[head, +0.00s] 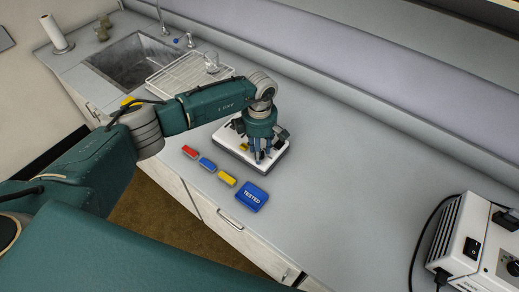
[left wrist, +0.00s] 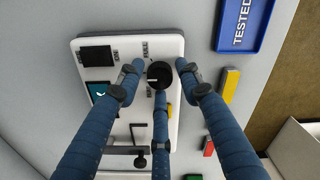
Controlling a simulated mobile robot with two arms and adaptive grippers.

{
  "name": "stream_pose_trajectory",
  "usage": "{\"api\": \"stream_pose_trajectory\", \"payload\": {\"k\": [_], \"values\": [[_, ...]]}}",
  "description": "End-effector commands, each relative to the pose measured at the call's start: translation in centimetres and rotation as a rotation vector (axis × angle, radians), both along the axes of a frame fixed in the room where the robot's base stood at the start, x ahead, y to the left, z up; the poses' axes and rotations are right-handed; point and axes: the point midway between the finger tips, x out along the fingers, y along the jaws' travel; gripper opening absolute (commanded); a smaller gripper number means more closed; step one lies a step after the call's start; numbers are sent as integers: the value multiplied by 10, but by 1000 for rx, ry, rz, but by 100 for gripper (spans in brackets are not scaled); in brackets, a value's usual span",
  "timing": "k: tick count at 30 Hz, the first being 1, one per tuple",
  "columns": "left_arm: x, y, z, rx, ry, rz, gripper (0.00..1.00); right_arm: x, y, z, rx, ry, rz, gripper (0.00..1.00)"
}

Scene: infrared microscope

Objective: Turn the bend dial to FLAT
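The white instrument (head: 228,141) stands on the grey counter under my left gripper. In the left wrist view its panel (left wrist: 168,46) carries a black round dial (left wrist: 159,74) with a white pointer mark towards the left. My left gripper (head: 260,157) points down over the instrument. In the left wrist view its three blue fingers (left wrist: 159,72) are spread around the dial, with small gaps visible at the sides; whether the lower finger touches it I cannot tell. My right gripper is not in view.
A blue tray marked TESTED (head: 252,197) and red (head: 190,152), blue (head: 207,164) and yellow (head: 227,178) blocks lie near the counter's front edge. A dark screen (left wrist: 97,56) is on the panel. A sink (head: 130,58) and wire rack (head: 185,75) are behind; a white machine (head: 470,240) stands right.

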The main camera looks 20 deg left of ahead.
Motion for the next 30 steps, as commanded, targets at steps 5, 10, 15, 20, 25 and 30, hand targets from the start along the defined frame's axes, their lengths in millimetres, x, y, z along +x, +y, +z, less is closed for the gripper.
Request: {"api": "stream_pose_trajectory", "payload": {"k": [5,10,15,20,25,30], "values": [[0,0,0,0,0,0,0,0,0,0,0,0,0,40],[0,0,0,-1,0,7,0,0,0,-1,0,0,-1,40],[0,0,0,0,-1,47,0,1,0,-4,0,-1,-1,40],[1,0,-1,0,-2,133,0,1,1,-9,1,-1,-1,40],[1,0,-1,-1,-2,270,0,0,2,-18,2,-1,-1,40],[1,0,-1,0,-3,431,0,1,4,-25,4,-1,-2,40]]}}
